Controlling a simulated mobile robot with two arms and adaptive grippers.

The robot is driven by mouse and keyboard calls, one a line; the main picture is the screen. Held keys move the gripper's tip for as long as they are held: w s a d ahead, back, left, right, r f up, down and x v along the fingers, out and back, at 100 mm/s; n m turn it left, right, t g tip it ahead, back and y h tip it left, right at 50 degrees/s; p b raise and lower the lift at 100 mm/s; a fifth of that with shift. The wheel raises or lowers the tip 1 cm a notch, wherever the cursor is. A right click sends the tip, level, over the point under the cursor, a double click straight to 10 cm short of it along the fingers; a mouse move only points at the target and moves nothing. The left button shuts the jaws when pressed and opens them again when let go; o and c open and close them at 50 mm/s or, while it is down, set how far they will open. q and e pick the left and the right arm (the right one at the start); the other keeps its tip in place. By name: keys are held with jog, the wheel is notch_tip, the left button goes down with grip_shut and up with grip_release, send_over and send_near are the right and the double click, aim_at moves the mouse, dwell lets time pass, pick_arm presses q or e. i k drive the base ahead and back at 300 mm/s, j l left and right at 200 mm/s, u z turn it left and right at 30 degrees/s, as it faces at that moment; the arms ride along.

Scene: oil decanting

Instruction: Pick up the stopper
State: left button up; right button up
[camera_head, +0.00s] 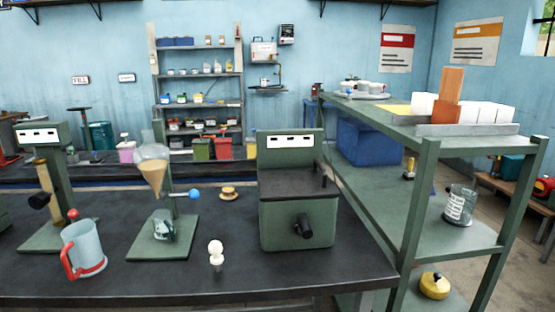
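A small white piece with a round knob on top (216,250), which looks like the stopper, stands upright on the dark bench top (330,275) near its front edge. A small round tan-and-brown piece (229,193) lies farther back on the bench; I cannot tell exactly what it is. A glass funnel vessel with amber liquid (153,172) is held in a green stand, with a small clear glass container (163,229) under it. Neither of my grippers is in view.
A clear jug with a red handle (84,249) is left of the white piece, and a green machine (297,205) is to its right. Another green stand (45,175) is far left. A green shelf rack (430,150) stands right. Bench around the white piece is clear.

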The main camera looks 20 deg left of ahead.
aim_at(215, 247)
jog(key=u, duration=1.35)
